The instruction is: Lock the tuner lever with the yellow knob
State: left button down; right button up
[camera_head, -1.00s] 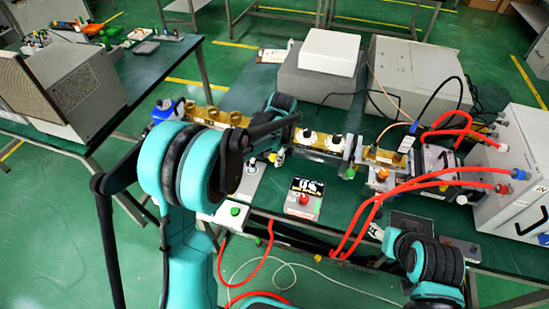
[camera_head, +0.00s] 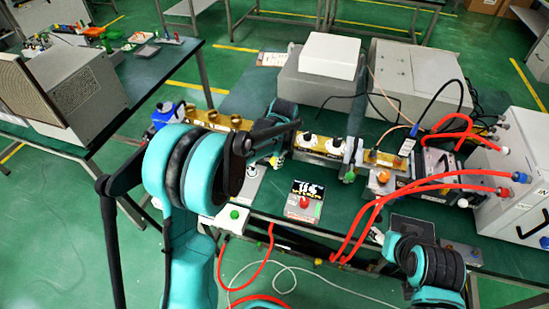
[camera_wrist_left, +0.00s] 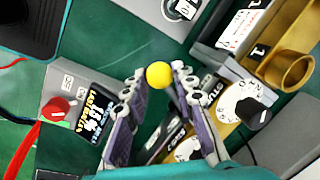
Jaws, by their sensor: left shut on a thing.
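The yellow knob (camera_wrist_left: 159,75) is between the fingertips of my left gripper (camera_wrist_left: 160,82) in the left wrist view. The fingers are shut on it. In the head view my left gripper (camera_head: 277,159) is at the brass waveguide line, partly hidden by my arm, and I cannot make out the knob there. The brass tuner (camera_head: 321,147) with white dials lies just right of the gripper; a dial with a black knob (camera_wrist_left: 243,103) shows in the wrist view. The lever's angle is not clear. My right gripper (camera_head: 376,235) is low at the table's front edge; its fingers are too small to read.
A grey box (camera_head: 304,201) with a display and red button stands in front of the waveguide. Red hoses (camera_head: 375,210) run to the cabinet (camera_head: 518,170) at right. A box with a green button (camera_head: 233,216) is near the front edge.

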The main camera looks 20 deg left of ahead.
pick_arm(q)
jog(key=d+n+g+p, duration=0.1)
jog(key=d+n+g, duration=0.1)
jog(key=d+n, duration=0.5)
jog(key=shift+w+n+y, duration=0.15)
jog(key=shift+n+y, duration=0.25)
jog(key=shift+n, duration=1.9)
jog(key=c, duration=1.2)
grip_release()
jog(key=shift+d, duration=0.1)
